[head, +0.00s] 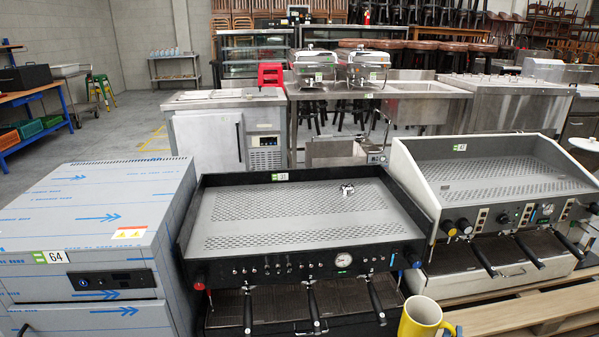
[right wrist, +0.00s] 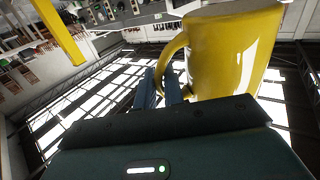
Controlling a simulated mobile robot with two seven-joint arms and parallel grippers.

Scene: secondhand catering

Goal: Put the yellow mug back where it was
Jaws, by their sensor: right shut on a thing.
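The yellow mug (head: 420,318) is at the bottom edge of the head view, upright, white inside, its lower part cut off by the frame. In the right wrist view the mug (right wrist: 235,50) fills the upper right, and its handle reaches between the fingers. My right gripper (right wrist: 160,82) is shut on the mug's handle. In the head view only a small bluish bit of it (head: 458,331) shows beside the mug. My left gripper is not in view.
A black espresso machine (head: 300,205) with a grated top stands behind the mug; a small metal item (head: 347,189) lies on it. A white-sided espresso machine (head: 500,170) is to the right, above a wooden pallet (head: 520,310). A blue-wrapped unit (head: 95,220) stands left.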

